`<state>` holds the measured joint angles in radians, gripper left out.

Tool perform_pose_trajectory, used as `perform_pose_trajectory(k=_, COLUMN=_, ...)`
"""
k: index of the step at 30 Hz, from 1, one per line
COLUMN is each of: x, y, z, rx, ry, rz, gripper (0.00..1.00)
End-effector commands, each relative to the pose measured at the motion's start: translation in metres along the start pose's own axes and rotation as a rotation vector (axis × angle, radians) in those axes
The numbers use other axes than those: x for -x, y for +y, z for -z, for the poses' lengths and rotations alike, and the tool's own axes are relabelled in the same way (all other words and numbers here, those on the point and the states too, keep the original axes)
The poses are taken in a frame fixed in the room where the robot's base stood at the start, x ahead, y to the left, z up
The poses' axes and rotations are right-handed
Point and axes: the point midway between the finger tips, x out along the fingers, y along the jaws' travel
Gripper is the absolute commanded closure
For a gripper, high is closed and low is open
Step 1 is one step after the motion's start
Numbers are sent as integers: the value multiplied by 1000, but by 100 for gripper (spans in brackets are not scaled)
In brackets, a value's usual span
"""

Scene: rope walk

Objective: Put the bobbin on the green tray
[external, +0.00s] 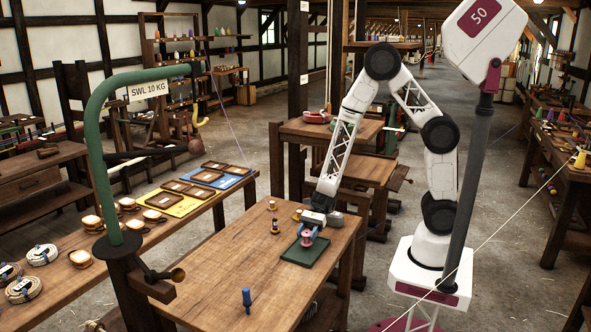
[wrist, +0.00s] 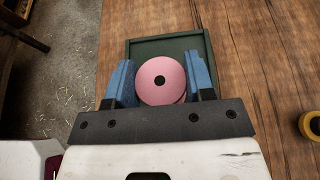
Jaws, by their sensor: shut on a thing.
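The bobbin (wrist: 161,80) is pink and round with a dark centre hole. In the wrist view it sits between the blue fingers of my gripper (wrist: 160,84), which is shut on it. The green tray (wrist: 198,42) lies flat on the wooden table, beneath and beyond the bobbin. In the external view the bobbin (external: 307,239) is over the green tray (external: 297,256), with my gripper (external: 307,234) around it. I cannot tell whether the bobbin touches the tray floor. My gripper hides part of the tray.
The table's left part (external: 215,270) is clear. A green hoist post (external: 103,160) rises at the left.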

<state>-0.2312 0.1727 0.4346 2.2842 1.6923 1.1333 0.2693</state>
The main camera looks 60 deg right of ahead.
Motion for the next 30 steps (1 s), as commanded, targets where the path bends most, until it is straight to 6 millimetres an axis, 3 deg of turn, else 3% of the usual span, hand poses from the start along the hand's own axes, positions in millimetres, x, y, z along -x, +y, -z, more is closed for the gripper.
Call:
perform_pose_trajectory(k=7, x=-6, y=0, z=15, rx=-1, ry=0, rz=0, gripper=74)
perform_pose_trajectory(k=23, x=-8, y=0, z=20, rx=-1, ry=0, rz=0, gripper=74)
perform_pose_trajectory(k=24, x=-8, y=0, z=19, rx=-1, ry=0, rz=1, gripper=45)
perform_pose_trajectory(k=28, x=-8, y=0, z=19, rx=-1, ry=0, rz=0, gripper=26)
perform_pose_trajectory(k=30, x=-8, y=0, z=20, rx=-1, ry=0, rz=0, gripper=26)
